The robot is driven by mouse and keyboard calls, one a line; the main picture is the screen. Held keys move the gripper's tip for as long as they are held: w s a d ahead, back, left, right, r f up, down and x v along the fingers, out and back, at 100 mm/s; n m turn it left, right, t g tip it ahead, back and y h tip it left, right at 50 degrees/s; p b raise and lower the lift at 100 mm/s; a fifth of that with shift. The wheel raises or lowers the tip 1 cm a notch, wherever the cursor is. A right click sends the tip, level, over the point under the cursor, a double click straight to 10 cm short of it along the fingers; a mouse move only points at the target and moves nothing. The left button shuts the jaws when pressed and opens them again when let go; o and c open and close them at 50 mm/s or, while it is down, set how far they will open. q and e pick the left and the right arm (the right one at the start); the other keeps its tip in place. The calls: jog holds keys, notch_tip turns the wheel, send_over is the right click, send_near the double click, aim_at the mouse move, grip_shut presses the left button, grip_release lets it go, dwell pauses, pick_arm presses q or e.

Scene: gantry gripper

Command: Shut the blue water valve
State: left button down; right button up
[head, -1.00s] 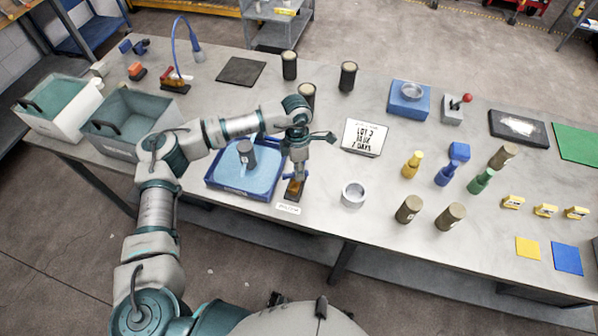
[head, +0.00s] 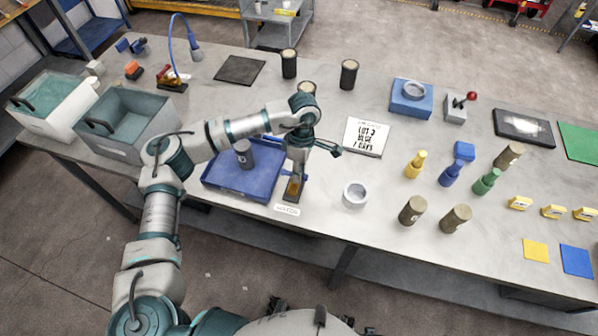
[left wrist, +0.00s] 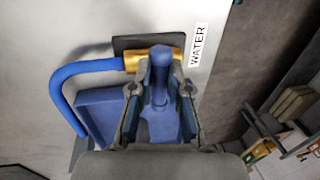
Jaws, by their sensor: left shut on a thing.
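The water valve has a brass body (head: 294,188) on a dark base at the front edge of the bench. In the left wrist view its brass body (left wrist: 136,63) joins a blue hose (left wrist: 88,72). Its blue handle (left wrist: 160,75) points across the brass body. My left gripper (head: 295,172) is over the valve and shut on the handle; in the left wrist view its fingers (left wrist: 160,98) stand on both sides of it. A white WATER label (left wrist: 198,45) lies beside the valve. My right gripper does not show.

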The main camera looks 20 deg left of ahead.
pick_arm(q)
jog(key=c, duration=1.1)
grip_release()
jog(key=shift+w, duration=0.1)
jog(key=shift+a, duration=0.1)
jog(key=r, duration=0.4)
jog(key=w+r, duration=0.1)
jog(key=r, duration=0.2)
jog(key=w+r, duration=0.1)
jog(key=r, duration=0.3)
jog(key=shift+w+r, duration=0.25)
jog(key=shift+r, duration=0.05)
jog(key=shift+f, duration=0.1)
